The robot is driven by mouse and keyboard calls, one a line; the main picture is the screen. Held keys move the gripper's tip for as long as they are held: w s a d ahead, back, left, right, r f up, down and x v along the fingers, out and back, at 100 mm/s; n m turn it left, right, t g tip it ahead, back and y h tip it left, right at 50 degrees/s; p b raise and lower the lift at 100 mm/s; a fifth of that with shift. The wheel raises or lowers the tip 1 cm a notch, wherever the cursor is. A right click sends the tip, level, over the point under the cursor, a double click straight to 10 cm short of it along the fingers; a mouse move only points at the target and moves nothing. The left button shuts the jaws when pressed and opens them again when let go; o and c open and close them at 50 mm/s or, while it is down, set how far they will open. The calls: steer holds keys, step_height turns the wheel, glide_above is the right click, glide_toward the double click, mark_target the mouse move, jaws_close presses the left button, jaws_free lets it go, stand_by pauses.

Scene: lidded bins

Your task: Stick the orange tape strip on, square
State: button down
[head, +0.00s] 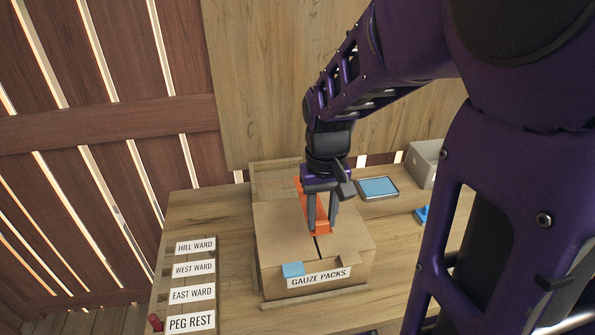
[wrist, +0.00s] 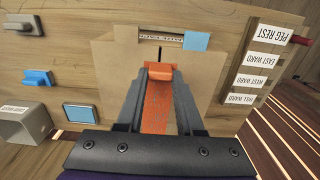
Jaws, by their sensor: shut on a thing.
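The orange tape strip (head: 321,222) is held between the fingers of my gripper (head: 321,230), over the top of the cardboard box (head: 277,228) labelled GAUZE PACKS. In the wrist view the strip (wrist: 157,112) runs lengthwise between the fingers, roughly in line with the dark slot at the middle of the lid. My gripper (wrist: 160,74) is shut on the strip's near end, which looks thicker, like a tab. I cannot tell whether the strip touches the lid. The fingers hide part of its edges.
A blue patch (head: 292,269) sits on the box's front edge. Ward labels (head: 194,268) line the left. A blue-topped pad (head: 378,187), a grey bin (head: 424,163) and a blue piece (head: 421,214) stand right. The box rests in a shallow wooden tray (head: 317,299).

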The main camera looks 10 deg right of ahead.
steer(key=shift+f, duration=0.15)
steer(key=shift+f+b, duration=2.15)
steer(key=shift+f, duration=0.65)
steer(key=shift+f, duration=0.55)
stand_by(0.8)
steer(key=shift+c, duration=2.3)
jaws_free()
